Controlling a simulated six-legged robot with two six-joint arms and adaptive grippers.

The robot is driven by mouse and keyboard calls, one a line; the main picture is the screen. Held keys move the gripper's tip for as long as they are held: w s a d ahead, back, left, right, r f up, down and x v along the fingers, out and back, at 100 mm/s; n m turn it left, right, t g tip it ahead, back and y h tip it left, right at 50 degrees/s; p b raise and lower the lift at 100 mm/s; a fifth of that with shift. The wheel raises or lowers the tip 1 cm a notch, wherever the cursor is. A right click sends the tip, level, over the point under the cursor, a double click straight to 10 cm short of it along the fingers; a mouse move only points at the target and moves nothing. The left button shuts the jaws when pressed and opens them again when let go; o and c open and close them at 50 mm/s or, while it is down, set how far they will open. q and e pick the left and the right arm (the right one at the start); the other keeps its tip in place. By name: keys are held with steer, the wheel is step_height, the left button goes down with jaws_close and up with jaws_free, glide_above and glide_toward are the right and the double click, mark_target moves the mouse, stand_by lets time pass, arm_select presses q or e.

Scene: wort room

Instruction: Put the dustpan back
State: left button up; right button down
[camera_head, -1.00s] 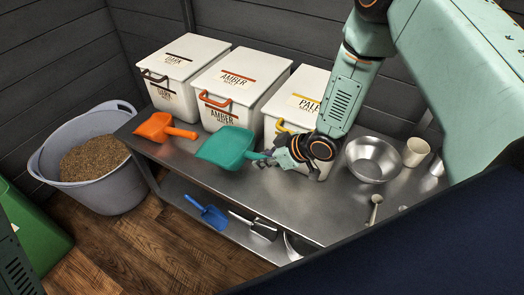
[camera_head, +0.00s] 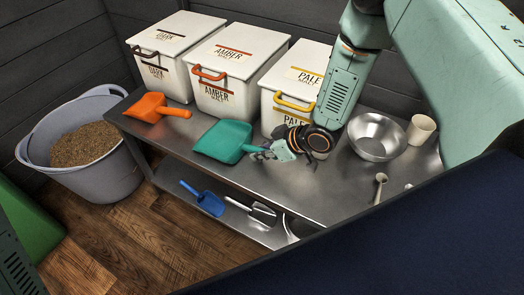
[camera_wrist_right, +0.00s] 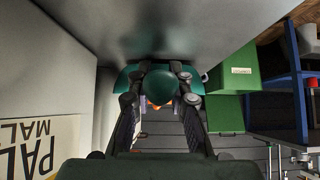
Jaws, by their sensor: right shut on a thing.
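A teal pan with a short handle (camera_head: 222,141), which looks like the dustpan, shows in the head view over the front part of the steel table (camera_head: 270,183), left of my right gripper (camera_head: 266,154). That gripper is shut on its handle. Whether the pan touches the table cannot be told. In the right wrist view the teal dustpan (camera_wrist_right: 160,84) shows between the two fingers of the right gripper (camera_wrist_right: 160,96). My left gripper does not show.
An orange scoop (camera_head: 152,107) lies at the table's left. Malt bins (camera_head: 220,70) stand behind, and a metal bowl (camera_head: 377,137) and a beige cup (camera_head: 421,129) stand right. The lower shelf (camera_head: 178,177) holds a blue scoop (camera_head: 206,201) and a metal scoop (camera_head: 262,213). A grain tub (camera_head: 90,178) stands left.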

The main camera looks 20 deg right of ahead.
steer(key=c, duration=1.2)
jaws_free()
steer(key=shift+f, duration=0.1)
steer(key=shift+o, duration=0.2)
steer(key=v, duration=1.2)
steer(key=shift+s, duration=0.1)
